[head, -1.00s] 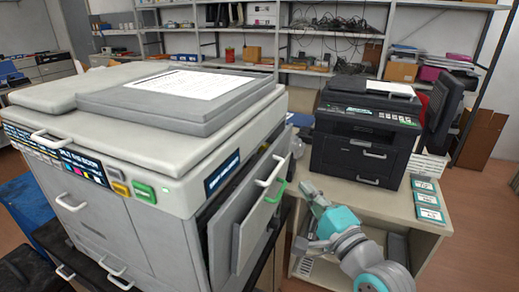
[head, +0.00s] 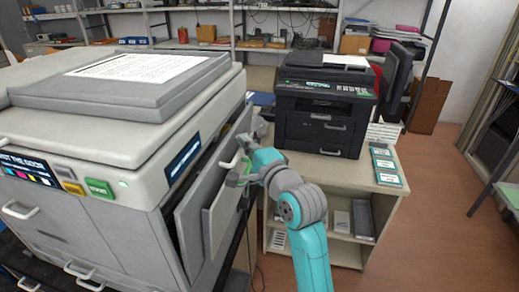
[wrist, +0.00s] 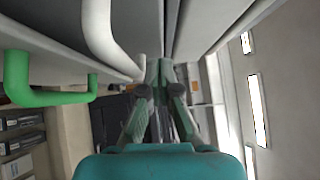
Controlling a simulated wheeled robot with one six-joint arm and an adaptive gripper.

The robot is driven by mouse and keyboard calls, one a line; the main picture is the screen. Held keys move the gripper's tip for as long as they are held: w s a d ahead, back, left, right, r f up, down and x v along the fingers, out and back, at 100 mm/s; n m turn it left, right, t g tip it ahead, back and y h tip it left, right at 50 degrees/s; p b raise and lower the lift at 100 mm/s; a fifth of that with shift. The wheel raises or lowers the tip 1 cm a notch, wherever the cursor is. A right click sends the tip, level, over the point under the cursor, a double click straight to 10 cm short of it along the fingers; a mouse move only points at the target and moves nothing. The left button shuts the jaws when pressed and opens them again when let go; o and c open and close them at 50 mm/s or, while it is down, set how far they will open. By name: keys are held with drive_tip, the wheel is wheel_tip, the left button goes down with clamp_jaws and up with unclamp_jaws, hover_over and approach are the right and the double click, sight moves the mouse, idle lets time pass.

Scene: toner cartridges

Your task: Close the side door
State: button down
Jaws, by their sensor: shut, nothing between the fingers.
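The side door (head: 221,212) is a grey panel on the right side of the large copier (head: 120,205). It stands ajar, with a dark gap between it and the copier body. A white handle (head: 229,161) sits on the door. In the wrist view the white handle (wrist: 97,32) and a green handle (wrist: 50,98) show at the upper left. My gripper (head: 243,170) is shut and empty beside the door's handles. In the wrist view my gripper (wrist: 160,70) points at the panel edge; whether it touches is unclear.
A small black printer (head: 325,108) stands on a beige table (head: 385,183) to the right, with toner boxes (head: 387,165) at its edge. Shelves (head: 180,45) line the back wall. The floor at right (head: 440,220) is clear.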

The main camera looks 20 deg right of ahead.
sight(232, 136)
drive_tip(key=shift+w+a+r, duration=0.1)
drive_tip(key=shift+w+a, duration=0.35)
drive_tip(key=shift+a, duration=0.15)
drive_tip(key=shift+w+a+r+n, duration=0.25)
drive_tip(key=shift+w+a, duration=0.3)
drive_tip(key=shift+a, duration=0.3)
drive_tip(key=shift+f, duration=0.1)
drive_tip(key=shift+d, duration=0.15)
